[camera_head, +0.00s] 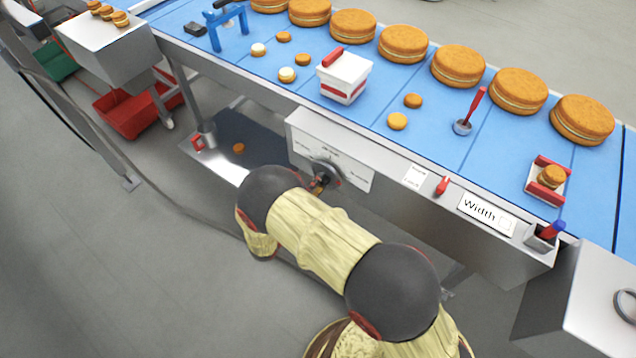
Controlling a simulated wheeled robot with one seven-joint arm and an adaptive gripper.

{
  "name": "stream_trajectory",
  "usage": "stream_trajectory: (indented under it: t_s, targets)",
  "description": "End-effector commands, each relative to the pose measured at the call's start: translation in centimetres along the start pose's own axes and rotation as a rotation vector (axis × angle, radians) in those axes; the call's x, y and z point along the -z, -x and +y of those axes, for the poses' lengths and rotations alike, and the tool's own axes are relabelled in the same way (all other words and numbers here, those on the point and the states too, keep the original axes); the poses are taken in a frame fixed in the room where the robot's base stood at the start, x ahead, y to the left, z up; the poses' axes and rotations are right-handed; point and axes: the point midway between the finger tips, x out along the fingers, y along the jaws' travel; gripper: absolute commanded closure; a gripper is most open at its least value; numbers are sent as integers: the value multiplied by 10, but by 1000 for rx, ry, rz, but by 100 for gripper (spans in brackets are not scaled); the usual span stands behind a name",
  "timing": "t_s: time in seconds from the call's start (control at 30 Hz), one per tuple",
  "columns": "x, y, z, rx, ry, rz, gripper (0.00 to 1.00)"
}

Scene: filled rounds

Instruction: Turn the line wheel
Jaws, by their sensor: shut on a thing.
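The line wheel (327,173) is a dark round wheel on a white labelled panel (357,182) on the front side of the conveyor. My arm reaches to it from below, across the middle of the view. My gripper (318,184) is at the wheel's lower left edge and is shut on it. The fingertips are small here and partly hidden by my own wrist, so the exact grip on the rim is hard to see.
The blue conveyor (420,150) carries several large filled rounds (458,66), small rounds and a white box (344,77). A red lever (442,186) and a "Width" label (486,213) are right of the wheel. A grey box (580,300) stands at the lower right.

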Motion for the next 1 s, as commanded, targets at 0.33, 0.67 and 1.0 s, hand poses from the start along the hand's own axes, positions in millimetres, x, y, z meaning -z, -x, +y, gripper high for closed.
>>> stream_trajectory:
  t_s: [0.33, 0.67, 1.0]
  targets:
    - [-1, 0, -1, 1, 2, -1, 73]
    - [0, 0, 0, 0, 1, 0, 65]
    - [1, 28, 0, 1, 1, 4, 65]
